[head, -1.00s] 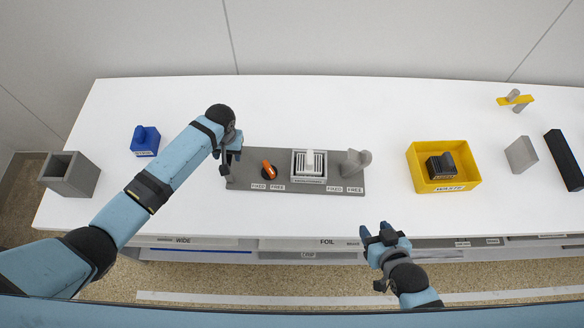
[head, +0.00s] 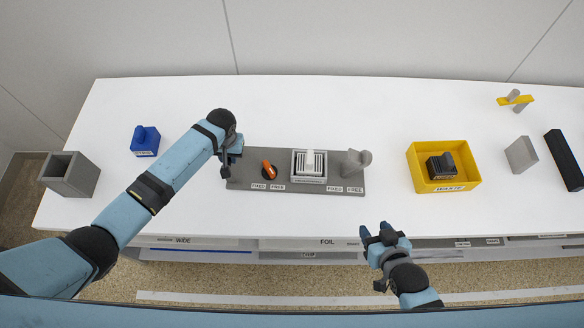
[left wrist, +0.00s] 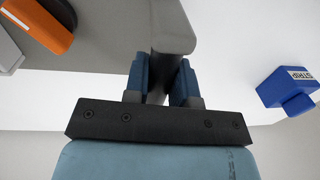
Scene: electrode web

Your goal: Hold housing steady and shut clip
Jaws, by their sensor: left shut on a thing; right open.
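The grey base plate (head: 310,187) on the table bears a pale ribbed housing (head: 309,165). Left of the housing is an orange clip lever (head: 269,170); right of it is a grey lever (head: 356,162). "FIXED" and "FREE" labels lie in front of both levers. My left gripper (head: 226,172) is at the plate's left end. In the left wrist view its fingers (left wrist: 160,82) are shut on a grey post (left wrist: 158,62) at the plate's edge; the orange lever (left wrist: 42,22) shows at upper left. My right gripper (head: 384,238) is open and empty at the table's front edge.
A blue "STRIP" block (head: 145,141) and an open grey box (head: 70,174) stand at the left. A yellow waste bin (head: 420,180) holding a dark ribbed block (head: 442,166) is to the right. The table between plate and bin is clear.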

